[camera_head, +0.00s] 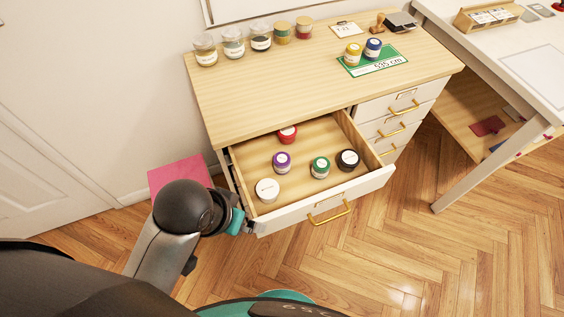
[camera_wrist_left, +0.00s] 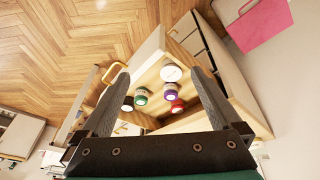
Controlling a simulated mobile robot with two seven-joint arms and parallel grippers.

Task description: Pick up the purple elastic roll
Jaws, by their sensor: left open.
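The purple elastic roll (camera_head: 282,162) stands in the open drawer (camera_head: 334,207), among other rolls. It also shows in the left wrist view (camera_wrist_left: 170,90), between the two fingers in the picture and some way beyond them. My left gripper (camera_wrist_left: 158,88) is open and empty, with its fingers spread wide. In the head view my left arm is at the drawer's left front corner; its fingers are hidden there. My right gripper is not in view.
A white roll (camera_head: 267,189), green roll (camera_head: 320,167), black roll (camera_head: 347,159) and red roll (camera_head: 287,134) stand around the purple one. The dresser top (camera_head: 270,85) overhangs the drawer's back. Yellow and blue rolls stand on a green card (camera_head: 395,61). A pink sheet (camera_head: 180,174) is at left.

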